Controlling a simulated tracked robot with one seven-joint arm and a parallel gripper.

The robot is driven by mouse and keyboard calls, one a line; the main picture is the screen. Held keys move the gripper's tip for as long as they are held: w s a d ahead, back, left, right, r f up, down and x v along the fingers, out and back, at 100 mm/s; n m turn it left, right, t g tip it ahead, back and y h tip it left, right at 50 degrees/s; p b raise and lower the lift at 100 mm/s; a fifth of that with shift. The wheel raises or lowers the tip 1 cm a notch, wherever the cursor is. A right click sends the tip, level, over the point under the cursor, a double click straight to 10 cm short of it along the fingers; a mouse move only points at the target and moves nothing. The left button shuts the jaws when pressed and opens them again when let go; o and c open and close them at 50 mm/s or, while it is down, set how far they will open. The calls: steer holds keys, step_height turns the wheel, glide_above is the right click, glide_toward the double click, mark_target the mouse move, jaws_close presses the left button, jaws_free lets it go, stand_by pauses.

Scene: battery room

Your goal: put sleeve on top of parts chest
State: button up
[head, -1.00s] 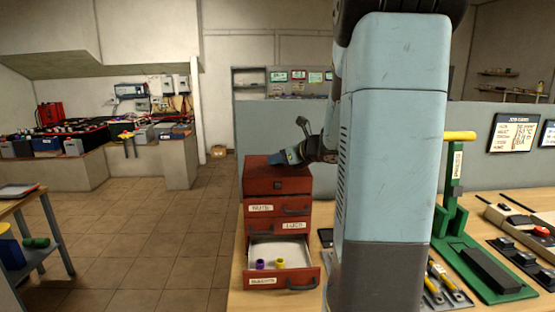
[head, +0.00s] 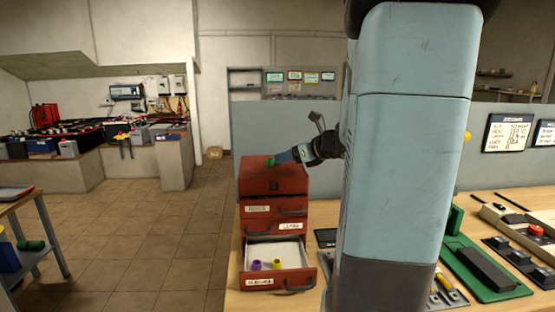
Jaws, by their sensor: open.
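The red parts chest (head: 250,181) stands on the wooden bench, its lowest drawer (head: 263,282) pulled open. In that drawer are a purple sleeve (head: 256,265) and a yellow sleeve (head: 278,264). A small green piece (head: 271,161), which looks like a sleeve, is at the top of the chest. My gripper (head: 279,158) reaches in from the right over the chest top, its open jaws right beside the green piece. I cannot tell whether they touch it.
A green press base (head: 485,268) and a panel with a red button (head: 536,230) are on the bench at right. A grey partition stands behind the bench. Open tiled floor (head: 140,230) lies to the left, with a side table (head: 38,250) at far left.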

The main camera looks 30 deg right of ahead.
steer(key=v, duration=0.5)
steer(key=shift+s+d+r, duration=0.1)
steer(key=shift+s+d, duration=0.05)
steer(key=shift+s, duration=0.15)
steer(key=s+a+n+g+y, duration=0.1)
steer(key=s+a+n+g, duration=0.55)
steer(key=a+n, duration=0.75)
steer(key=s+a+f+n+h, duration=0.1)
steer(key=s+a+n+h, duration=0.1)
steer(key=s+n, duration=0.5)
steer(key=s+a+f+n+h, duration=0.1)
steer(key=s+a+n+h, duration=0.2)
steer(key=s+n, duration=0.3)
steer(key=n+h, duration=0.1)
steer(key=n, duration=0.3)
steer(key=shift+s+a+n, duration=0.15)
steer(key=shift+s+n, duration=0.15)
steer(key=shift+s, duration=0.1)
